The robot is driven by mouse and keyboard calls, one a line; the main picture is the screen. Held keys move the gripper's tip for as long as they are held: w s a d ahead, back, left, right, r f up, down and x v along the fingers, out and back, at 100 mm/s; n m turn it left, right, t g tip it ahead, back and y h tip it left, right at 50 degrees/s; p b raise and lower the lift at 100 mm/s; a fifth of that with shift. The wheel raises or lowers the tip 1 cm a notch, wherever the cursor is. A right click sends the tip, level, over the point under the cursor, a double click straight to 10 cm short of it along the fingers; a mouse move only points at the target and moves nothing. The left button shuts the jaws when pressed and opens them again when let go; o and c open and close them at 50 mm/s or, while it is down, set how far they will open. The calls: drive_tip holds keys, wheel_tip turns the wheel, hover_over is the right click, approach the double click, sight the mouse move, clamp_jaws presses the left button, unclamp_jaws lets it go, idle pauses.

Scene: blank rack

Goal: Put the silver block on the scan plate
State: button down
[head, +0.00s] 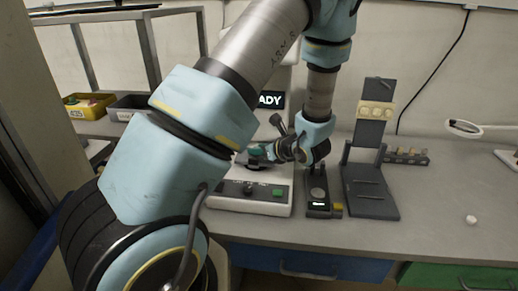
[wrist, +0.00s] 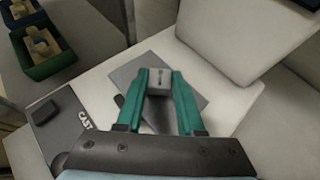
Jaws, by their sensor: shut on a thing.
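My gripper (wrist: 159,82) has teal fingers, which are shut on the silver block (wrist: 159,77) in the wrist view. The block is a small grey cube with a dark mark on its face. Behind and below it is the grey square scan plate (wrist: 196,92), on a white surface. I cannot tell whether the block touches the plate. In the head view my gripper (head: 256,153) is low over the white machine (head: 228,203), by its dark plate (head: 254,164). The block is not distinguishable there.
The machine has a green button (head: 278,191) and a display partly covered by my arm. Right of it are a small device (head: 319,209) and a dark stand (head: 375,204). The front right bench is mostly clear.

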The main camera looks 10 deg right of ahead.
drive_tip(key=shift+f, duration=0.15)
drive_tip(key=c, duration=0.5)
unclamp_jaws()
